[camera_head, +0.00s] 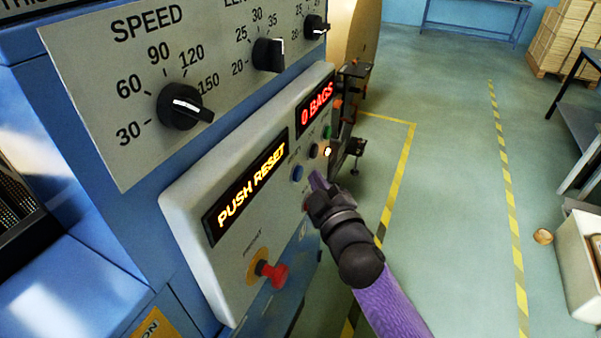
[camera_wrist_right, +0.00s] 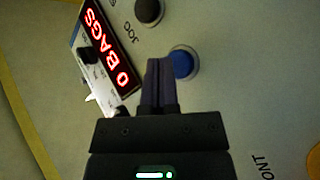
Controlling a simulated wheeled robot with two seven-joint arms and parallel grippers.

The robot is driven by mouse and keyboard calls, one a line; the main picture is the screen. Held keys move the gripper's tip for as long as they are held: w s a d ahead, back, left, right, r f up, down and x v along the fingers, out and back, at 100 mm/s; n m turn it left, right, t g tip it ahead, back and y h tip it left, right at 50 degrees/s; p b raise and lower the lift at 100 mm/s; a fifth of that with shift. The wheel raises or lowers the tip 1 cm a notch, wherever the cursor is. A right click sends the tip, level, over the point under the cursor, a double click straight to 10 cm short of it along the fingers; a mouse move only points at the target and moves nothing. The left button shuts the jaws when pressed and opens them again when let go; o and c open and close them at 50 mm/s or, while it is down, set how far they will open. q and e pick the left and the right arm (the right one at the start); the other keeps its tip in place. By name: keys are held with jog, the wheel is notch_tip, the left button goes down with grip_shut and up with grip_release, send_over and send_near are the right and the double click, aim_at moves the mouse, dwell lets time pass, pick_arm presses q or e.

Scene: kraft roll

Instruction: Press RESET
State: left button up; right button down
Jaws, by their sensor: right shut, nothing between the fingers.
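The machine's control panel (camera_head: 190,205) has a display reading PUSH RESET (camera_head: 250,187) in yellow letters. A blue button (camera_head: 297,173) sits on the panel below the displays; its label is too small to read. It also shows in the right wrist view (camera_wrist_right: 184,62), right beside my fingertips. My right gripper (camera_head: 316,180) is shut and empty, its narrow fingers (camera_wrist_right: 158,65) pointing at the panel. The fingertips partly overlap the blue button's edge in the wrist view. I cannot tell whether they touch it. My left gripper is not in view.
A second display (camera_head: 317,104) reads 0 BAGS. A black button (camera_wrist_right: 148,10) marked JOG is near the blue one. A red mushroom knob (camera_head: 272,273) sticks out lower on the panel. Dials, including the SPEED dial (camera_head: 183,106), are above. Open floor lies right.

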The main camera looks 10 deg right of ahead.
dwell(0.7)
jog(key=shift+w+a, duration=0.25)
jog(key=shift+a, duration=0.1)
jog(key=shift+w+a, duration=0.25)
jog(key=shift+a, duration=0.1)
dwell(0.6)
jog(key=shift+d, duration=0.1)
jog(key=shift+s+d, duration=0.5)
jog(key=shift+d, duration=0.05)
jog(key=shift+d+p, duration=0.1)
jog(key=shift+p, duration=0.2)
jog(key=s+d, duration=0.1)
jog(key=d+p, duration=0.1)
jog(key=s+d, duration=0.1)
jog(key=d, duration=0.1)
jog(key=shift+s+p, duration=0.35)
